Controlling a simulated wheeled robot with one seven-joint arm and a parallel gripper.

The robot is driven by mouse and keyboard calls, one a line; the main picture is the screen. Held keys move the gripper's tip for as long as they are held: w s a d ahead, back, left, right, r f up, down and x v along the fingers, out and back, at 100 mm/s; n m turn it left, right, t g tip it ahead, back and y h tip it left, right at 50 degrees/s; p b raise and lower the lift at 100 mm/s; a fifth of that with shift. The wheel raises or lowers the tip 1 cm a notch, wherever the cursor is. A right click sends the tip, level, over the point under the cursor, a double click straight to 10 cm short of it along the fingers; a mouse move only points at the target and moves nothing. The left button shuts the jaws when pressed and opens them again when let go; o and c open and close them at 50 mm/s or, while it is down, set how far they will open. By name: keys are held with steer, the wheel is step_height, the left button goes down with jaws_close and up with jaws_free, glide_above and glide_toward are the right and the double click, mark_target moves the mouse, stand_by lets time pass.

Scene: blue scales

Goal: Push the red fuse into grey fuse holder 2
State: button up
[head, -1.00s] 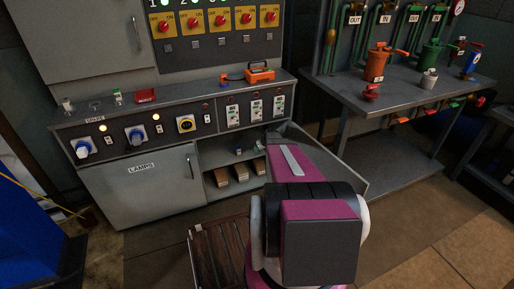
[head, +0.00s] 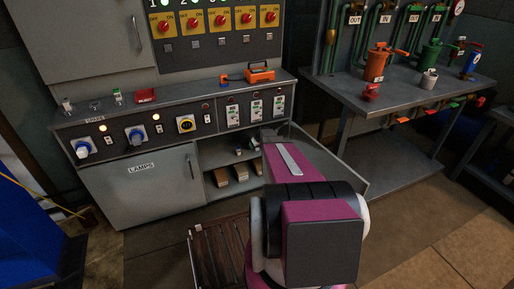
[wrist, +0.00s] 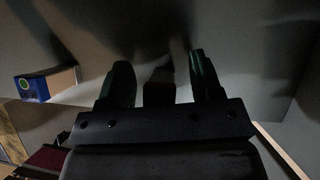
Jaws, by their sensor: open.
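I cannot make out a red fuse in either view. Several fuse holders stand in a row on the sloped grey panel in the head view, with the middle one (head: 256,109) between two like it. Their numbers are too small to read. My gripper (wrist: 161,75) is open in the wrist view, its two dark fingers apart. A dark block (wrist: 159,91) shows between the fingers; I cannot tell what it is or whether they touch it. In the head view my arm hides most of the gripper, by the open shelves under the panel.
A box with a blue end (wrist: 33,87) is left of my gripper in the wrist view. Several boxes (head: 221,178) lie on the lower shelf. A red tray (head: 145,96) and an orange device (head: 260,73) sit on the cabinet top. A workbench (head: 405,88) stands right.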

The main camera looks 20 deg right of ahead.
steer(key=c, duration=1)
steer(key=shift+r, duration=0.15)
steer(key=shift+r, duration=0.25)
steer(key=s+d, duration=0.4)
steer(key=s, duration=1.3)
steer(key=shift+s, duration=0.3)
steer(key=shift+d+f, duration=0.1)
